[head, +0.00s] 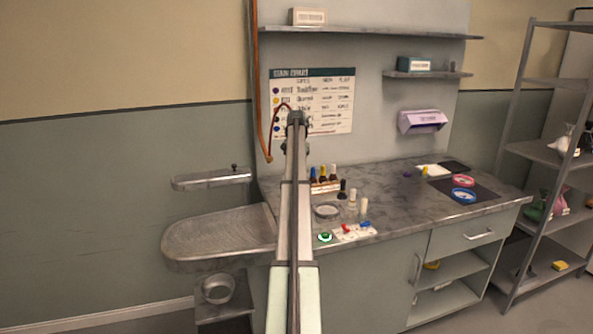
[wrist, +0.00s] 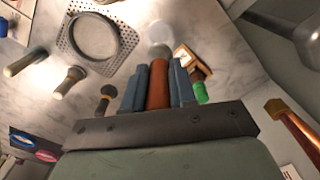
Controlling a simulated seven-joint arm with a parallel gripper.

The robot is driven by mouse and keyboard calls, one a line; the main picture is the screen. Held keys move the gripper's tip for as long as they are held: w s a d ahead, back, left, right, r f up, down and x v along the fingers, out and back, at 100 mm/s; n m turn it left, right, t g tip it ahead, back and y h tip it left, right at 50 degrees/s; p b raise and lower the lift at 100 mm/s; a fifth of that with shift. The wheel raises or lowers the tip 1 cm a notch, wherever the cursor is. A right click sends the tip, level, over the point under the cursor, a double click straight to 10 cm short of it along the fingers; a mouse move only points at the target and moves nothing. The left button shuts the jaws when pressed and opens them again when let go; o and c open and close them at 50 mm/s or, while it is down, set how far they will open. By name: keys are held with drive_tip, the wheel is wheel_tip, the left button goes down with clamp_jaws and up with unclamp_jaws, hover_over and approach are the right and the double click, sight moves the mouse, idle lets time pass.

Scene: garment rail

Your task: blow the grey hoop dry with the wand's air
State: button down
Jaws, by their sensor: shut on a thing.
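My gripper (wrist: 159,88) is shut on the wand (wrist: 158,84), an orange-brown cylinder between two blue-grey fingers, with a pale round tip beyond them. The grey hoop (wrist: 97,59) lies on a square perforated plate (wrist: 125,42) at the upper left of the wrist view, apart from the wand. In the head view the hoop (head: 327,216) lies on the marble counter, right of my arm. My gripper (head: 296,118) shows there as a small dark end before the wall chart, its fingers hidden. Whether the hoop is wet I cannot tell.
An orange hose (head: 257,80) hangs down the wall left of my arm. Bottles in a wooden rack (head: 325,187) and pale-capped bottles (head: 364,207) stand near the hoop. A white panel with coloured knobs (head: 350,232) lies at the counter's front. A grey basin (head: 190,245) is at left.

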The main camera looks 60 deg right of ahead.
drive_tip(key=s+a+g+h, duration=0.2)
drive_tip(key=s, duration=1)
drive_tip(key=shift+w+a+x, duration=0.1)
drive_tip(key=shift+w+x, duration=0.05)
drive_tip(key=shift+x, duration=1.15)
drive_tip(key=shift+w+a+x, duration=0.1)
drive_tip(key=shift+w+x, duration=0.05)
drive_tip(key=shift+x, duration=1.2)
drive_tip(key=shift+f, duration=0.1)
